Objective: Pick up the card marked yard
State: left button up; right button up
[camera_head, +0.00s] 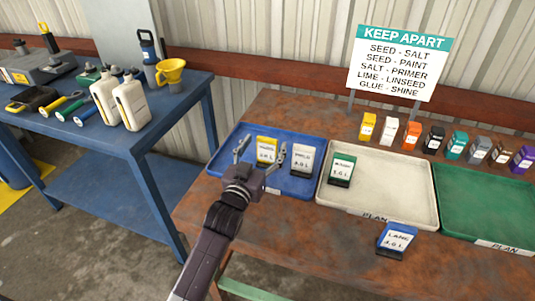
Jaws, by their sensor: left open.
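Several small label cards stand on the rusty table (290,225). A yellow-topped card (266,149) and a white card (301,158) are in the blue tray (229,147). A dark green-edged card (342,169) is in the cream tray (392,163), near its left side. A blue card (397,239) stands on the bare table in front of the trays. The lettering is too small to tell which one is marked yard. My left gripper (261,152) is open, its fingers spread over the blue tray in front of the yellow-topped card. My right gripper is out of view.
A green tray (490,205) sits at the right. Several coloured cartons line the back right, below a "KEEP APART" sign (400,62). A blue bench (150,135) with white bottles (131,105), a yellow funnel (171,72) and tools stands left, across a gap.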

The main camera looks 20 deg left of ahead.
aim_at(267, 140)
pick_arm(q)
jog(key=w, duration=0.4)
jog(key=shift+a+f, duration=0.15)
jog(key=shift+f, duration=0.15)
jog(key=c, duration=1.6)
jog(key=shift+c, duration=0.2)
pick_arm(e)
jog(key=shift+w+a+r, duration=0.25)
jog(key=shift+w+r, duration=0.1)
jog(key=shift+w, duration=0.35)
pick_arm(q)
jog(key=shift+r, duration=0.15)
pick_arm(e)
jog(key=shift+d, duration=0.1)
